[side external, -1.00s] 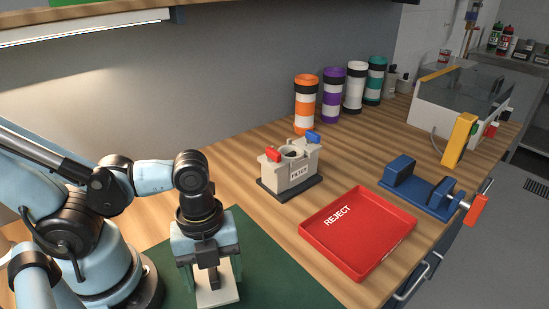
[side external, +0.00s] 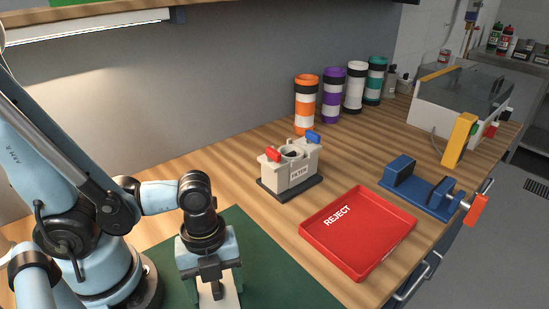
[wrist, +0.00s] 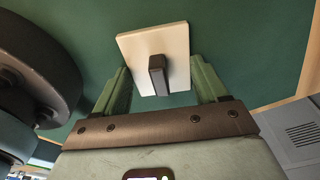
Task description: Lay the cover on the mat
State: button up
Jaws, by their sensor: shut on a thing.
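The cover (wrist: 153,47) is a flat, pale square plate with a dark upright handle, seen from above in the wrist view. My gripper (wrist: 161,78) is shut on it, one green finger at each side of the plate, with the handle between them. In the side view the cover (side external: 231,295) shows partly below my gripper (side external: 214,287), near the bottom edge. The green mat (side external: 275,268) lies beneath on the bench. Whether the cover touches the mat or hangs just above it I cannot tell.
A red REJECT tray (side external: 385,243) lies right of the mat. Behind it stands a beige filter housing (side external: 291,175) with red and blue clips on a dark base. A blue vise (side external: 418,192) is farther right. Banded canisters (side external: 331,100) line the wall. The mat's right part is clear.

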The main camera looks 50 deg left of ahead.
jog(key=o, duration=1.2)
jog(key=shift+r, duration=0.2)
jog(key=shift+a+r, duration=0.7)
jog(key=shift+r, duration=5.15)
jog(key=w+a+n+t, duration=0.4)
jog(key=w+n, duration=0.3)
jog(key=n, duration=0.4)
jog(key=w+a+r+n+t+y, duration=0.1)
jog(key=w+a+n+t, duration=0.2)
jog(key=w+n, duration=0.4)
jog(key=a+n, duration=0.1)
jog(key=n, duration=0.3)
jog(key=shift+r+t, duration=0.25)
jog(key=shift+t, duration=0.15)
jog(key=shift+o, duration=0.2)
